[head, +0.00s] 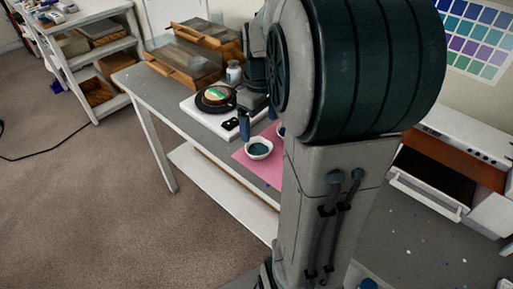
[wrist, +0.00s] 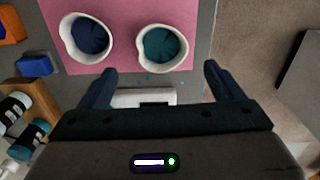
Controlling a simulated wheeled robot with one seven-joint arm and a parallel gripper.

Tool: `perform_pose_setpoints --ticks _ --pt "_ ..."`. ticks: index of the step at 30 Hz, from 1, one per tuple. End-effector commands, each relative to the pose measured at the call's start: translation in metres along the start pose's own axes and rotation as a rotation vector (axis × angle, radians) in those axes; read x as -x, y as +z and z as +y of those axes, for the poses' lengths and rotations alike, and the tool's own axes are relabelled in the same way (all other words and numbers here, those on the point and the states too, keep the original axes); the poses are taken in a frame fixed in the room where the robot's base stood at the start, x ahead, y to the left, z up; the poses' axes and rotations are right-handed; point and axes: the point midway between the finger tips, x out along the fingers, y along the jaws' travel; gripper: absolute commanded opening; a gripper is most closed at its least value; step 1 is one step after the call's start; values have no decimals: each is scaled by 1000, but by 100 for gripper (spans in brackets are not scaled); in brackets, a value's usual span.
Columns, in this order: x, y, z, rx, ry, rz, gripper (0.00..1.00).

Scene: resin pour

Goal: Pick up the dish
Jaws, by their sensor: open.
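Two white dishes with pouring lips sit on a pink mat in the wrist view. The left dish (wrist: 87,38) holds dark blue liquid, and the right dish (wrist: 162,47) holds teal liquid. In the head view the teal dish (head: 259,148) stands near the mat's front edge; the blue one is mostly hidden by my arm. My gripper (wrist: 159,70) is open and empty. Its fingers are spread on either side, below the teal dish in the wrist picture, with no contact visible. In the head view a blue finger (head: 244,126) shows just behind and left of that dish.
The pink mat (head: 272,172) lies on a grey table (head: 150,87). A white board (head: 196,110) carries a black round stand (head: 205,105) with a tan disc. Behind are wooden boxes (head: 185,65) and a jar (head: 234,72). A blue block (wrist: 34,66) and bottles lie left in the wrist view.

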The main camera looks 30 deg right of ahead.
Motion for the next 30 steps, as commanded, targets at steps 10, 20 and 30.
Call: perform_pose_setpoints --ticks 10,20,30 --pt "-37 0 0 -2 -1 0 88" --pt "-81 -2 -1 -3 -1 -1 88" --pt "-84 -2 -1 -2 1 1 71"
